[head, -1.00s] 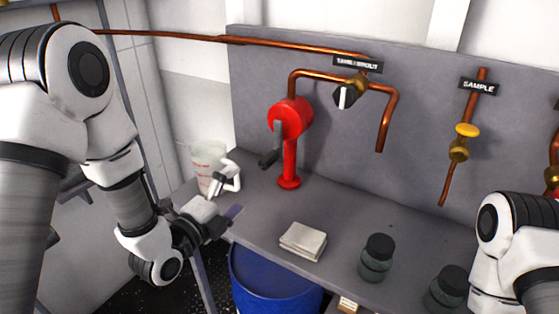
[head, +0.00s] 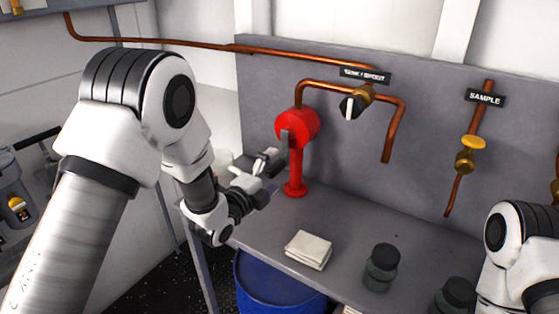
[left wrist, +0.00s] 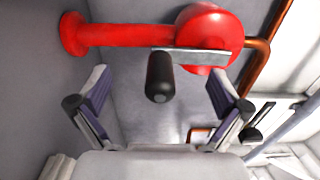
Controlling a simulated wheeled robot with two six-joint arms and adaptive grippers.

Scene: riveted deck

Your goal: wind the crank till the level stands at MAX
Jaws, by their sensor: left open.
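The red hand pump (head: 296,128) stands on the bench with a flat grey crank arm (left wrist: 195,57) on its round head. The crank's black handle (left wrist: 160,78) points toward the left wrist camera. My left gripper (head: 274,165) is open beside the pump; in the left wrist view its fingers (left wrist: 159,82) are spread to either side of the handle, with nothing gripped. A pale jug (head: 222,158) is mostly hidden behind my left arm and gripper, so its marks and level cannot be read. My right gripper is out of view.
A black-and-white valve knob (head: 350,107) sits under the tank/spout label, with a copper spout (head: 388,150) beside it. A folded cloth (head: 308,250) and dark jars (head: 381,268) are on the bench. A blue drum (head: 275,284) stands below.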

